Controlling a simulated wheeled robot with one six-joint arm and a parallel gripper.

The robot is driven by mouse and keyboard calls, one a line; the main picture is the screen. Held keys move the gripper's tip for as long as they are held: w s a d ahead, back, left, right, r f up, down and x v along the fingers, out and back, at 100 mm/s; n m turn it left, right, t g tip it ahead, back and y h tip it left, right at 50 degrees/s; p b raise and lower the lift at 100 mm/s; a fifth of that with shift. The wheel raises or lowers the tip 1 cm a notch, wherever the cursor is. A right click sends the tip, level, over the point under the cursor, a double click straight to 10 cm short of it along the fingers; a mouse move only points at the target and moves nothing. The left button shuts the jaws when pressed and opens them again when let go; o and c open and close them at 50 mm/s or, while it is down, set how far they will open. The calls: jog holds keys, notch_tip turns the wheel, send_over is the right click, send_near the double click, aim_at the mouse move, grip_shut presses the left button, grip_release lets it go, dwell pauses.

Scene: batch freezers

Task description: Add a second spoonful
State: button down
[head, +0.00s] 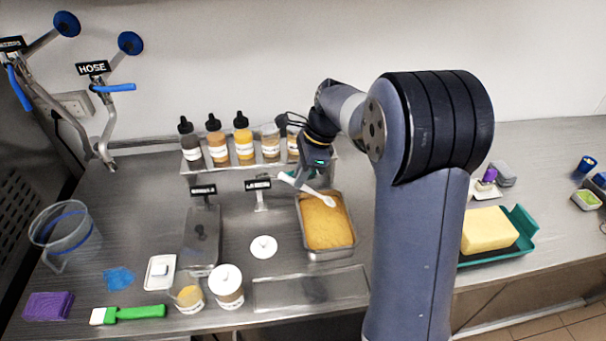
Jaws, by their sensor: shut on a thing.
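My gripper (312,165) is shut on a white spoon (308,187). The spoon slants down to the right, and its tip is over or at the surface of the yellow-orange food in a metal pan (333,255). I cannot tell whether the spoon's bowl is loaded or touches the food. A clear cup with some yellow contents (188,297) stands near the front edge. A white-lidded cup (227,287) stands beside it on the right. My own arm covers the counter right of the pan.
Several squeeze bottles (243,140) stand on a rack (238,165) behind the pan. A lidded metal pan (202,240) and a small white disc (263,247) lie left of the yellow pan. A clear pitcher (65,235), purple cloth (48,306) and green brush (140,313) are at left.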

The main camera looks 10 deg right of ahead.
aim_at(306, 191)
jog(key=shift+a+f, duration=0.15)
jog(key=shift+f, duration=1.75)
jog(key=shift+d+f+b, duration=0.15)
jog(key=shift+f+b, duration=0.8)
jog(key=shift+f, duration=0.25)
jog(key=shift+d+f+b, duration=0.15)
jog(key=shift+f+b, duration=0.75)
jog(key=shift+f, duration=0.3)
jog(key=shift+a+f+h+p, duration=0.1)
jog(key=shift+f+h+p, duration=0.65)
jog(key=shift+h, duration=0.45)
jog(key=shift+a, duration=0.15)
jog(key=shift+r+p, duration=0.8)
jog(key=shift+r, duration=0.15)
jog(key=shift+a+r+h+p, duration=0.15)
jog(key=shift+a+r+h, duration=0.55)
jog(key=shift+a+h, duration=0.3)
jog(key=shift+a+r+h+p, duration=0.15)
jog(key=shift+a+r+h, duration=0.55)
jog(key=shift+h, duration=0.5)
jog(key=shift+f, duration=0.15)
